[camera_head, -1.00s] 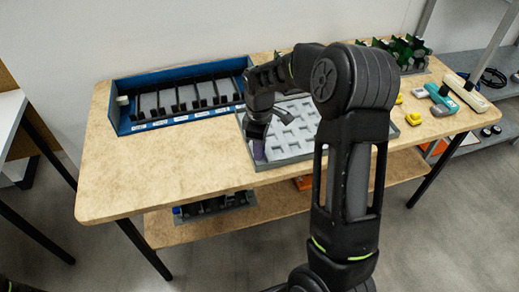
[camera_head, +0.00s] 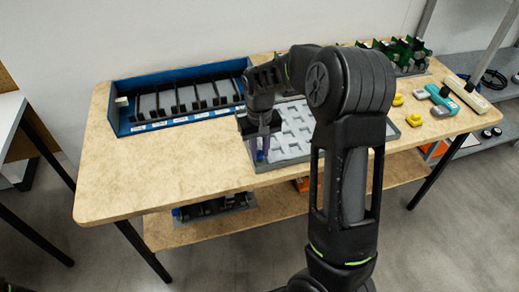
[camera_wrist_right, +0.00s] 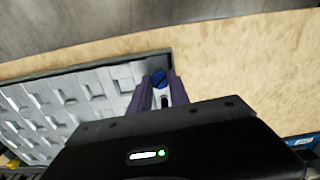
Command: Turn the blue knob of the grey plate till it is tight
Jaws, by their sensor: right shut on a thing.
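The grey plate (camera_head: 290,132) with rows of raised pockets lies on the wooden table, partly hidden behind my right arm. The blue knob (camera_wrist_right: 159,77) shows in the right wrist view at the plate's corner, between the fingers. My right gripper (camera_wrist_right: 158,84) is shut on the knob and points down at it. In the head view the right gripper (camera_head: 260,152) is over the plate's front left corner, and the knob is only a small dark blue spot there. My left gripper is not in view.
A blue rack (camera_head: 178,98) with dark slots stands at the back left of the table. Yellow parts (camera_head: 414,120) and a teal and grey tool (camera_head: 440,98) lie on the right. Green parts (camera_head: 405,50) stand behind. The table's left front is clear.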

